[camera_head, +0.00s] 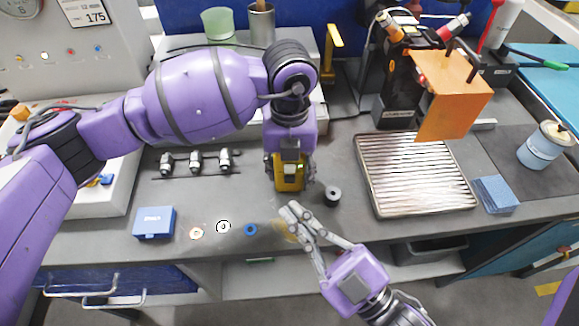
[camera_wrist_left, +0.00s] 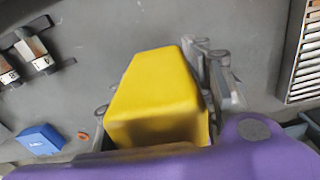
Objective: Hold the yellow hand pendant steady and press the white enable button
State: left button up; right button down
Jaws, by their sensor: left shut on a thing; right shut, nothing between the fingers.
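The yellow hand pendant (camera_head: 289,183) stands on the grey bench, in the middle of the head view. My left gripper (camera_head: 290,172) comes down from above and is shut on the pendant, one finger on each side. In the left wrist view the pendant (camera_wrist_left: 160,95) fills the middle as a plain yellow block between the fingers. My right gripper (camera_head: 290,212) is shut and empty at the bench's front, its fingertips just below the pendant in the picture, apparently apart from it.
A small black cylinder (camera_head: 332,195) stands right of the pendant. A ribbed metal tray (camera_head: 369,191) lies further right. A blue box (camera_head: 154,222) and several small rings lie at the front left. Three tool holders (camera_head: 196,162) stand to the left.

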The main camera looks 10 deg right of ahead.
pick_arm(q)
jog(key=o, duration=1.6)
jog(key=shift+o, duration=0.2)
notch_tip(320, 180, up, 12)
